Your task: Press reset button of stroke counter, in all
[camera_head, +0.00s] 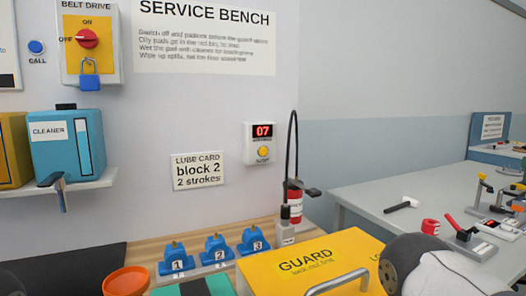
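The stroke counter (263,143) is a small white box on the wall, right of the middle. Its red display (263,131) reads 07. A round yellow button (263,152) sits below the display, with a small label under it that is too small to read. Nothing covers the counter or its button. Neither of my grippers is in view. Only a grey and white link of my own arm shows at the bottom right, well away from the counter.
Below the counter are a yellow guard box (318,262) with a handle, a red bottle (295,197) with a tall black hose, and blue numbered blocks (217,250). A lube card (197,170) reads "block 2, 2 strokes". A grey table (370,190) with tools stands right.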

